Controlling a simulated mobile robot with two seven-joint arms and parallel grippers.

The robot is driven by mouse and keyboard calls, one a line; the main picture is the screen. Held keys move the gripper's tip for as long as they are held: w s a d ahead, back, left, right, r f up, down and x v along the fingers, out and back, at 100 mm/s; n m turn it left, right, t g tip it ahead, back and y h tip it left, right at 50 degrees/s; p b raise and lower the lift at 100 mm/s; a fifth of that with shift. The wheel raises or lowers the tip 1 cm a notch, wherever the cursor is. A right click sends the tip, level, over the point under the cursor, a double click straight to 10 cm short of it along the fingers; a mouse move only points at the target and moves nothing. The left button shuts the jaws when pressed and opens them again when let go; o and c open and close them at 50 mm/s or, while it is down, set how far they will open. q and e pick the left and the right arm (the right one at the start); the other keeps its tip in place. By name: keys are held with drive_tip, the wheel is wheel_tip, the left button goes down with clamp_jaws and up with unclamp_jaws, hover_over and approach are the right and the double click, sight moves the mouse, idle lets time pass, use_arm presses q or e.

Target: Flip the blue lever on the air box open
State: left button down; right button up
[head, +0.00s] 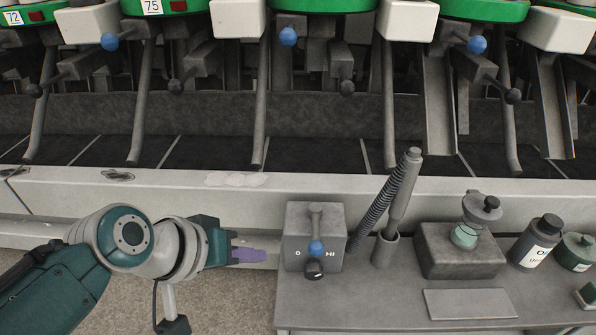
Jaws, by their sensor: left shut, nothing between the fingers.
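The air box (296,222) is a grey box at the left end of the grey bench, marked "0" and "HI" on its face. A short grey lever with a blue ball tip (316,248) hangs down its front. Just below the ball is a black knob (314,270). My left gripper (264,255), with purple fingers, is shut and empty. It points right at the box's left side, at about the height of the blue ball, with a small gap in the picture. My right gripper is not in view.
On the bench (385,312) right of the box stand a hose with a grey wand (407,185) in a holder, a block with a green jar (465,234), and a dark bottle (540,254). Winder units with other blue balls (288,37) line the back. Floor is clear at lower left.

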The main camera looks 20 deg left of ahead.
sight(316, 231)
use_arm(q)
drive_tip(key=w+d+f+b, duration=0.3)
drive_tip(key=w+d+b, duration=0.1)
drive_tip(key=w, duration=0.1)
drive_tip(key=shift+d, duration=0.4)
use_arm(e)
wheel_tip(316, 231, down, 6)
use_arm(q)
drive_tip(key=shift+a, duration=0.15)
